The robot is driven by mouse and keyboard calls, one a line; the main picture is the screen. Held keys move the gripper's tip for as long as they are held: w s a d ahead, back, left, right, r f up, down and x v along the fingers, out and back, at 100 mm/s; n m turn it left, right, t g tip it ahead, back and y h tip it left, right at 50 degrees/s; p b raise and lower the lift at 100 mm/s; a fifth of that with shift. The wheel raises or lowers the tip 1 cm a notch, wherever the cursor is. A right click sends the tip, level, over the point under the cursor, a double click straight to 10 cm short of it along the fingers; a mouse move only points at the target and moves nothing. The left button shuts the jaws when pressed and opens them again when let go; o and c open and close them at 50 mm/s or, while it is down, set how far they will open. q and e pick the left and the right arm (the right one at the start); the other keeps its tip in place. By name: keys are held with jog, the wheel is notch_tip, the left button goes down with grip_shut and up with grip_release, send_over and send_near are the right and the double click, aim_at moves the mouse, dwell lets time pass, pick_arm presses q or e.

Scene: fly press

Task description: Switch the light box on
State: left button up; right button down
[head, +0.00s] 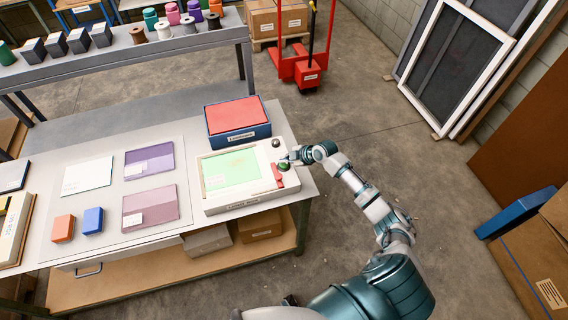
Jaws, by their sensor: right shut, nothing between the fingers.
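The light box (209,207) is a cream, flat case with a pale green panel (232,169) on the right part of the workbench. I cannot tell whether the panel is lit. Along its right side are a dark round knob (276,143), a green round button (284,167) and a red part (278,178). My right gripper (287,158) is shut and empty, right at the green button, between it and the dark knob. I cannot tell whether the fingertips touch the button. My left gripper is not in view.
A blue box with a red top (236,116) stands just behind the light box. Purple sheets (150,160), an orange block (63,228) and a blue block (92,220) lie to the left. A raised shelf (130,60) holds spools. Open floor lies right of the bench.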

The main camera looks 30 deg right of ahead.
aim_at(285, 164)
jog(key=shift+r+p, duration=2.4)
jog(key=shift+r, duration=0.7)
jog(key=shift+f, duration=0.1)
